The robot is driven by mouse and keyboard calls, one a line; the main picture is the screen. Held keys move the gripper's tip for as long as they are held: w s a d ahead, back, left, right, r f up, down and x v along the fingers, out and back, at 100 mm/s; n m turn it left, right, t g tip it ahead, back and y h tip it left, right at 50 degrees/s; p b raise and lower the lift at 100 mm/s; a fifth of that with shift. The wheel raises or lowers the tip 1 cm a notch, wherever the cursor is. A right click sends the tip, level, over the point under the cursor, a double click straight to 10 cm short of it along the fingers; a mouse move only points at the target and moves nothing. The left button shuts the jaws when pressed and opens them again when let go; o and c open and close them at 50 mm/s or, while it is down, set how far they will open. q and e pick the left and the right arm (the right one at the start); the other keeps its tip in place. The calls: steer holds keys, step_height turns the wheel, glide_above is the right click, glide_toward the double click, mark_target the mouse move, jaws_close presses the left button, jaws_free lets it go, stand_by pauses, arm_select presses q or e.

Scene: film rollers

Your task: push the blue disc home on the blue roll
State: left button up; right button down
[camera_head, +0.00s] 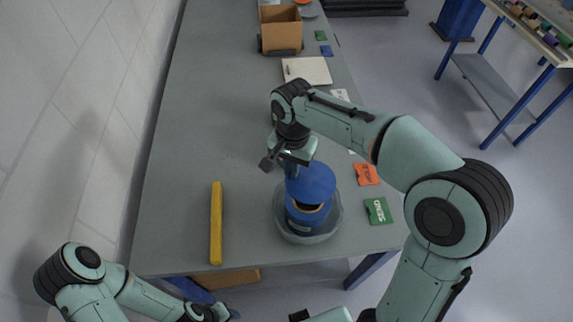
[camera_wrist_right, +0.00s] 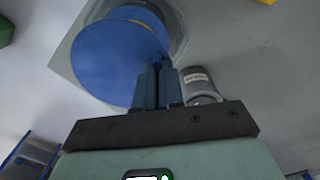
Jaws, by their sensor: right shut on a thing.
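The blue disc (camera_head: 316,180) is held tilted over the blue roll (camera_head: 306,219). The roll stands upright in a round grey dish (camera_head: 333,222) near the table's front. Its brown rim and dark opening show below the disc. I cannot tell whether disc and roll touch. My right gripper (camera_head: 291,170) is shut on the disc's edge, on the left far side. In the wrist view the gripper's fingers (camera_wrist_right: 157,68) meet the edge of the disc (camera_wrist_right: 112,62), which hides most of the roll. My left gripper (camera_head: 228,313) is low at the front, below the table edge; its jaws are unclear.
A yellow bar (camera_head: 216,225) lies left of the dish. An orange card (camera_head: 367,174) and a green card (camera_head: 378,211) lie to the right. A cardboard box (camera_head: 281,30) and a white board (camera_head: 306,71) are farther back. The left middle of the table is clear.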

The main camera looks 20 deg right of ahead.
mark_target(292, 181)
step_height(292, 181, down, 2)
steer(key=shift+d+f+b, duration=0.1)
steer(key=shift+b, duration=0.45)
step_height(292, 181, down, 4)
steer(key=b, duration=0.2)
steer(key=shift+b, duration=0.3)
steer(key=shift+f+b, duration=0.45)
steer(key=shift+f, duration=0.4)
arm_select(q)
steer(key=s+f, duration=0.3)
steer(key=f, duration=0.2)
steer(key=shift+s+f, duration=0.35)
steer(key=shift+f, duration=0.05)
steer(key=shift+w+r, duration=0.1)
steer(key=shift+r, duration=0.05)
arm_select(e)
steer(key=shift+r, duration=0.1)
arm_select(q)
steer(key=shift+f+g, duration=0.3)
steer(key=shift+f, duration=0.05)
arm_select(e)
steer(key=shift+s+f, duration=0.15)
steer(key=shift+f, duration=0.7)
arm_select(q)
steer(key=shift+s, duration=0.2)
arm_select(e)
steer(key=c, duration=1.2)
jaws_free()
steer(key=shift+o, duration=0.2)
